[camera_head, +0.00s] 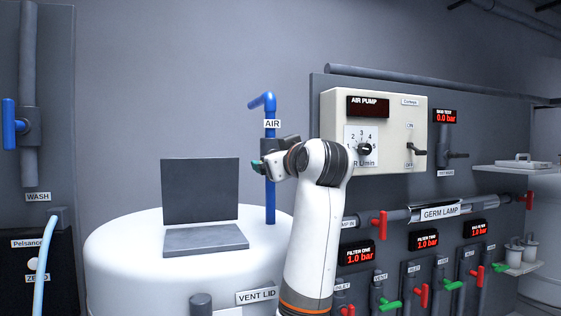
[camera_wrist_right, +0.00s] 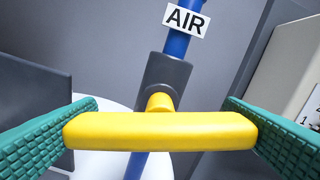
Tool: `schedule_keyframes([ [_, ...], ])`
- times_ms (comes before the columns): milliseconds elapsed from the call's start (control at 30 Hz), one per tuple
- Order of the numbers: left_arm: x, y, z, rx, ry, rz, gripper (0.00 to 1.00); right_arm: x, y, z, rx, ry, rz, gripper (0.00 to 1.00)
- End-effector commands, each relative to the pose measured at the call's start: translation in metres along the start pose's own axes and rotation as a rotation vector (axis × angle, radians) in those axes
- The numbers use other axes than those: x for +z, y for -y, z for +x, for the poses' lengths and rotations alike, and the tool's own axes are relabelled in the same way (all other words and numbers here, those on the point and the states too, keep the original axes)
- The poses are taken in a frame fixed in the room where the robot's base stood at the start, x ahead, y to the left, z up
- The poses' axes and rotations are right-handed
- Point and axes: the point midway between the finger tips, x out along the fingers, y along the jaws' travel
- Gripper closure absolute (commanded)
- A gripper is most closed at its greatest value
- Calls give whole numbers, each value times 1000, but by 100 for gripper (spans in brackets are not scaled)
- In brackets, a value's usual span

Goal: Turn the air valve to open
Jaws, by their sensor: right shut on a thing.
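The blue air pipe (camera_head: 270,203) rises from the white tank and carries an AIR label (camera_head: 272,124); it also shows in the right wrist view (camera_wrist_right: 177,42). Its valve has a dark grey body (camera_wrist_right: 163,82) and a yellow bar handle (camera_wrist_right: 160,131), which lies crosswise to the pipe. My right gripper (camera_head: 258,164) is at the valve, below the label. In the right wrist view its green fingers (camera_wrist_right: 160,131) are at the two ends of the handle, shut on it. My gripper and arm hide the handle in the head view. My left gripper is not in view.
The white tank (camera_head: 120,250) with its open grey hatch lid (camera_head: 200,190) stands left of the valve. The AIR PUMP control box (camera_head: 415,130) and a panel of red and green valves are at the right. A blue-handled WASH valve (camera_head: 9,124) is at the far left.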

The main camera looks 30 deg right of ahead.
Motion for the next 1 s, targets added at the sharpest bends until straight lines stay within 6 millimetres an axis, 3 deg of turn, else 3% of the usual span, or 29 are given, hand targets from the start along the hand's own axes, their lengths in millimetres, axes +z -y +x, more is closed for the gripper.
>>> schedule_keyframes([
  [467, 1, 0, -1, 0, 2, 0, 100, 0, 1, 0, -4, -1, -459, 32],
  [1000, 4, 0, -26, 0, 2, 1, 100, 1, 0, 0, 0, -2, -957, 32],
])
